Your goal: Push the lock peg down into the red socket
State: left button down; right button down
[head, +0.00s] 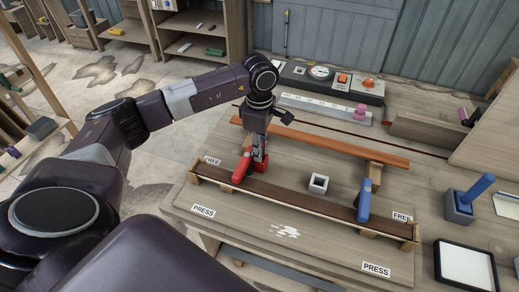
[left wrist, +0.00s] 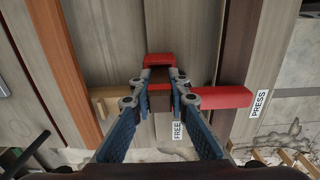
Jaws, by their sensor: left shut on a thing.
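A red block (left wrist: 159,60), which looks like the red socket, shows just beyond the fingertips. Whether the peg sits in it is hidden. A red handle (head: 242,167) lies across the dark strip (head: 300,193) beside the gripper. It also shows in the left wrist view (left wrist: 225,97). My right gripper is not in view.
A small square grey socket (head: 318,183) sits mid-board. An orange-brown rail (head: 330,145) runs behind. A blue peg in a holder (head: 459,208) and a framed white panel (head: 465,267) are at the right.

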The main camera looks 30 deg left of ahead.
pick_arm(q)
jog(key=shift+f, duration=0.15)
jog(key=c, duration=1.8)
grip_release()
jog(key=shift+o, duration=0.2)
notch_tip(320, 180, up, 12)
jog(key=shift+r, duration=0.1)
